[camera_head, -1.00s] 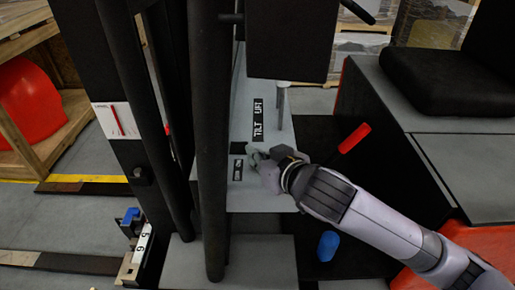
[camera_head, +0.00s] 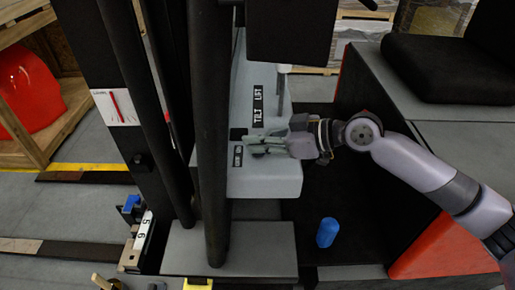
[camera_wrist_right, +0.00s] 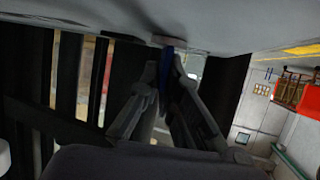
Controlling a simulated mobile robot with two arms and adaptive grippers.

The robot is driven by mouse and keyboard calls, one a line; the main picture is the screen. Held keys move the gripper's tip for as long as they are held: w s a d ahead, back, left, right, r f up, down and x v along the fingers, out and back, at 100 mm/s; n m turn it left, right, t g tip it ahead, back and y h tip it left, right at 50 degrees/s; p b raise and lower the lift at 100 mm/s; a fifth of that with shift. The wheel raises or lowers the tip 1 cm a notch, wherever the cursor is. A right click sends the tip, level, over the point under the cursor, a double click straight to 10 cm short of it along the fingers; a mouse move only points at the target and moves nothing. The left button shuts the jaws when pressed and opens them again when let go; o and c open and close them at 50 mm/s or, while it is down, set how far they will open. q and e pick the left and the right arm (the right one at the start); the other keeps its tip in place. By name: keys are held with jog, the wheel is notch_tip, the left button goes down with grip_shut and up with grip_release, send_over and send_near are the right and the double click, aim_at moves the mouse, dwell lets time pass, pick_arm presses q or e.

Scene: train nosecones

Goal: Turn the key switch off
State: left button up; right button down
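My right gripper (camera_head: 256,145) is over the front part of the grey console (camera_head: 265,182), beside a small dark label (camera_head: 238,156). The key switch is hidden by the gripper in the head view. In the right wrist view, a blue key-like piece (camera_wrist_right: 167,65) stands out from a pale round base (camera_wrist_right: 165,42) on a grey surface. My right gripper's fingertips (camera_wrist_right: 166,72) are on either side of the blue piece, close to it. I cannot tell whether both touch it. My left gripper is not in view.
Dark upright posts (camera_head: 212,130) are close on the left. A black seat (camera_head: 450,65) is at the right. A blue cylinder (camera_head: 327,232) is below the console.

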jog(key=n+g+b, duration=0.2)
jog(key=b, duration=0.1)
jog(key=shift+w+f+g, duration=0.1)
jog(key=shift+f+g, duration=0.15)
jog(key=shift+g, duration=0.05)
jog(key=shift+r+n+g+b, duration=0.15)
jog(key=shift+n+g+b, duration=0.65)
jog(key=shift+b, duration=0.05)
jog(key=c, duration=1.8)
grip_release()
